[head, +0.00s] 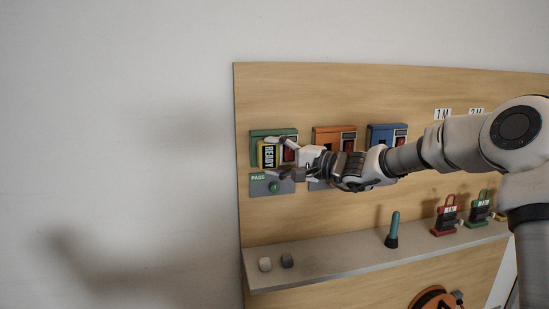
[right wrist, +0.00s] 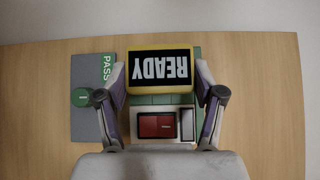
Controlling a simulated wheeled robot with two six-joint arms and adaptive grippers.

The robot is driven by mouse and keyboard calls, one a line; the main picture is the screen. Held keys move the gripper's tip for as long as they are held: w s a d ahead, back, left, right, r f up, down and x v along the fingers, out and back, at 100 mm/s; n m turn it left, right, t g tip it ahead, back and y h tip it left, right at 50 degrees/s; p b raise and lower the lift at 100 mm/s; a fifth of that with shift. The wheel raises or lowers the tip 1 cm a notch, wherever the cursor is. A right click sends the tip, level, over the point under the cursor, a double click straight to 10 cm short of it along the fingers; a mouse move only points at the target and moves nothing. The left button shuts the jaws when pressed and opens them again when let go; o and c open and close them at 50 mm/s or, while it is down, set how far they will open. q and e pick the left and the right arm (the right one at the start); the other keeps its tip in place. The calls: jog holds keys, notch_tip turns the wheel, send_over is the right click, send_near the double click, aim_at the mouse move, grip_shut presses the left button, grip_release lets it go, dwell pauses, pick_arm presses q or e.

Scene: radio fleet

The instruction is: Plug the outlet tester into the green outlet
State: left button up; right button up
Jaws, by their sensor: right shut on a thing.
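The outlet tester (right wrist: 160,70), a yellow-rimmed block with a black face reading "READY", is held between the fingers of my right gripper (right wrist: 162,88). It also shows in the head view (head: 268,155). It sits right in front of the green outlet (right wrist: 155,99), partly covering it; the green outlet's top edge shows in the head view (head: 272,133). I cannot tell how deep the tester is seated. My right gripper (head: 285,158) is shut on it. My left gripper is out of view.
A grey PASS plate with a green button (head: 273,187) is below the green outlet. Orange (head: 333,133) and blue (head: 386,130) outlets are to the right. A grey shelf (head: 340,262) below holds two small blocks, a teal-handled tool (head: 394,228) and red (head: 446,214) and green (head: 480,207) devices.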

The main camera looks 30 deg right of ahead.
dwell(0.5)
jog(key=o, duration=1.2)
jog(key=v, duration=0.7)
jog(key=shift+s+d, duration=0.15)
